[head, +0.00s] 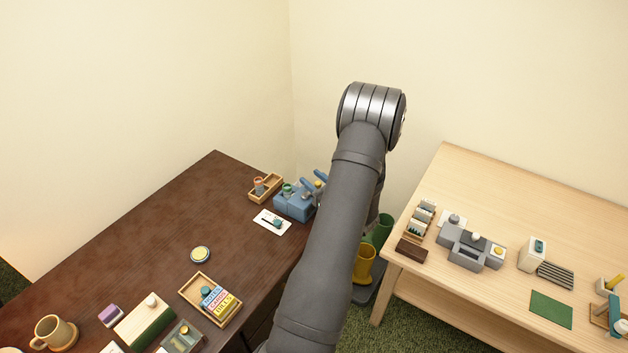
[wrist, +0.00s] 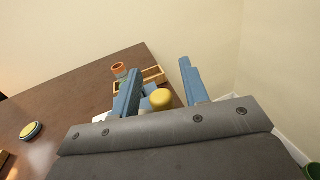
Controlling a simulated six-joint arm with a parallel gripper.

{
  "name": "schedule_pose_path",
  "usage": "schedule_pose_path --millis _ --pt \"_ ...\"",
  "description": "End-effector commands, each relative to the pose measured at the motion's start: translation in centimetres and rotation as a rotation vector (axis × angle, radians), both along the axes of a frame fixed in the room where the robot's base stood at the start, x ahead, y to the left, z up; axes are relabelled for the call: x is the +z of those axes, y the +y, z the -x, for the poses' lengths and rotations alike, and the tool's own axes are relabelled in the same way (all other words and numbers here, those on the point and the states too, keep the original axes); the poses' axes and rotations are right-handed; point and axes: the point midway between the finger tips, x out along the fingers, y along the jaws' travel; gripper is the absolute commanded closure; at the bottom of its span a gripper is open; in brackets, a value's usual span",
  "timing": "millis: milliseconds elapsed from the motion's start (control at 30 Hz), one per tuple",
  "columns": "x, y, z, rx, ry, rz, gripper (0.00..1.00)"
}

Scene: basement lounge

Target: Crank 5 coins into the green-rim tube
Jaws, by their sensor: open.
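A blue coin machine (head: 294,207) stands at the back right of the dark table, partly hidden behind my arm. A green-rim tube (head: 287,189) stands at its left part. A yellow knob (head: 318,184), probably the crank's, shows beside my gripper (head: 314,182). In the wrist view my gripper (wrist: 158,80) is open, its blue fingers on either side of the yellow knob (wrist: 160,99). I cannot tell whether either finger touches it. The green-rim tube is not clear in the wrist view, and the coins cannot be made out.
A wooden tray (head: 254,198) with an orange-rim tube (head: 259,186) stands left of the machine. A white card (head: 264,227) lies in front. A round yellow-topped tin (head: 200,254), a label tray (head: 190,293) and a mug (head: 54,332) are nearer. A light table (head: 500,185) stands right.

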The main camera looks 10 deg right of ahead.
Motion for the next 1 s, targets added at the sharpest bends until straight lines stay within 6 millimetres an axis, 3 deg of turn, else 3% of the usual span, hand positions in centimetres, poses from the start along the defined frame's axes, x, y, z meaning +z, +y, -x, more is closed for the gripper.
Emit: schedule_pose_path --millis 167,367,667,1000 --pt "-0.01 0.00 0.01 0.000 0.000 0.000 0.61" --pt "0.00 -0.01 0.02 0.000 0.000 0.000 1.00" --pt "-0.02 0.03 -0.10 0.030 -0.001 0.002 1.00" --pt "-0.03 0.61 -0.75 0.230 -0.002 0.001 1.00"
